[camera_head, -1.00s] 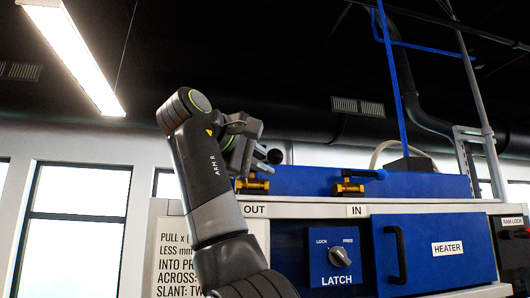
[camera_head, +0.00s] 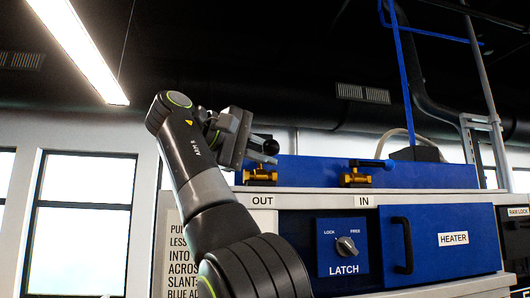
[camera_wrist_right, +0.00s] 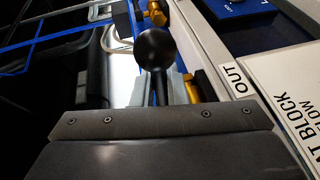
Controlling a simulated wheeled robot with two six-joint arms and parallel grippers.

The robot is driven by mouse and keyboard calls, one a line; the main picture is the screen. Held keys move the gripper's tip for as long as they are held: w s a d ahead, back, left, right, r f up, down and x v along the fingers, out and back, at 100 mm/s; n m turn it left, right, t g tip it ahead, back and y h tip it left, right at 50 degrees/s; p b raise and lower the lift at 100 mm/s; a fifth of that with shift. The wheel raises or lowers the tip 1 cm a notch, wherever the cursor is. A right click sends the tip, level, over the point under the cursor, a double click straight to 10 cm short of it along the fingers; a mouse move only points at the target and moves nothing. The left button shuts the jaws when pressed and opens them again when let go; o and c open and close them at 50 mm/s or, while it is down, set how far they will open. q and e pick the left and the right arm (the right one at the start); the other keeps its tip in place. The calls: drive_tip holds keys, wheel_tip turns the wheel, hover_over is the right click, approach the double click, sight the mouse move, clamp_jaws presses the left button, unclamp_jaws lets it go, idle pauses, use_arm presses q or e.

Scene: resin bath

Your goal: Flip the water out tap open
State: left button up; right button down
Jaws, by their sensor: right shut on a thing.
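The water out tap (camera_head: 260,177) is a brass fitting above the OUT label; its lever is not clear to me. In the right wrist view its brass (camera_wrist_right: 191,88) shows right of a black ball on a dark rod (camera_wrist_right: 154,50). The ball also shows in the head view, just above and right of the tap. My right gripper (camera_head: 262,157) is shut on the ball-ended rod, close above the tap. Its grip point is hidden, and I cannot tell whether rod and tap touch. My left gripper is not in view.
The brass IN tap (camera_head: 355,178) stands to the right, its dark blue lever pointing right. A blue housing (camera_head: 310,170) runs behind both taps. Below are the latch panel (camera_head: 342,246) and the blue heater door (camera_head: 450,220). Space above the taps is open.

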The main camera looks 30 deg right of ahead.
drive_tip(key=shift+f, duration=0.15)
drive_tip(key=c, duration=1.5)
unclamp_jaws()
drive_tip(key=shift+o, duration=0.2)
drive_tip(key=shift+t, duration=0.3)
